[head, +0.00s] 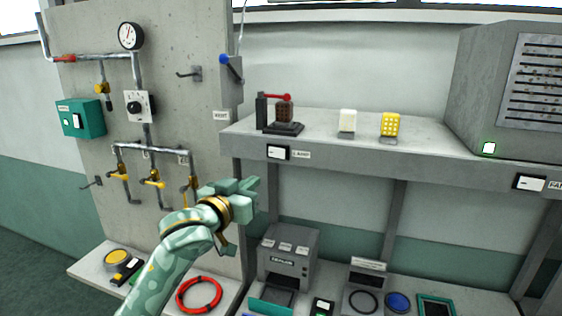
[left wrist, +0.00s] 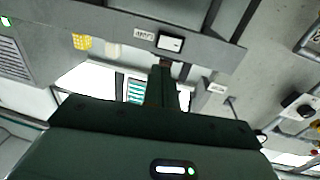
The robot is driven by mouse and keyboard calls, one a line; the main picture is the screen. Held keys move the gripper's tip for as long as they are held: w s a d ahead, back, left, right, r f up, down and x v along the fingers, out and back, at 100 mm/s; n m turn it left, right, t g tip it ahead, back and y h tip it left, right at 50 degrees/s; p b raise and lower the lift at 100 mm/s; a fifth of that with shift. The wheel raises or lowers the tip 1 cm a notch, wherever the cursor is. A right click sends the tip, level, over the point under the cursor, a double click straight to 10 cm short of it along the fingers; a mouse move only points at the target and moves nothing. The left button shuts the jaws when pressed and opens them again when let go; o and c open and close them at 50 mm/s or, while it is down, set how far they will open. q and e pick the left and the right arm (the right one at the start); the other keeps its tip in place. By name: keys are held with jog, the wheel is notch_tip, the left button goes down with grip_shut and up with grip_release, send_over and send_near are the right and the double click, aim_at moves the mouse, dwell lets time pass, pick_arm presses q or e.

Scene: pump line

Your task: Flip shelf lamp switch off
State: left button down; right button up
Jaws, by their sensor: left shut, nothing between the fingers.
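The lamp switch (head: 278,152) is a white rocker in a dark frame on the front edge of the grey shelf (head: 350,158), beside a small label reading "LAMP". The switch also shows in the left wrist view (left wrist: 171,43), just beyond the fingertips. I cannot tell which way its rocker is tipped. My left gripper (head: 254,186) is shut and empty, below and slightly left of the switch in the head view, apart from it. Its fingers also show in the left wrist view (left wrist: 162,76), pointing toward the switch. My right gripper is in neither view.
Another white switch (head: 530,183) sits farther right on the shelf edge. A black device with a red lever (head: 283,115), a white block (head: 347,121) and a yellow block (head: 390,124) stand on the shelf. A pipe panel (head: 180,110) rises left. A grey machine (head: 288,254) stands below.

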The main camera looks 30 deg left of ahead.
aim_at(285, 158)
pick_arm(q)
jog(key=w+p, duration=0.1)
jog(key=w, duration=0.3)
jog(key=w+a+p, duration=0.1)
jog(key=w, duration=0.4)
jog(key=w+p, duration=0.1)
jog(key=w, duration=0.4)
jog(key=shift+a, duration=0.15)
jog(key=shift+w, duration=0.2)
jog(key=shift+f, duration=0.1)
jog(key=shift+w, duration=0.1)
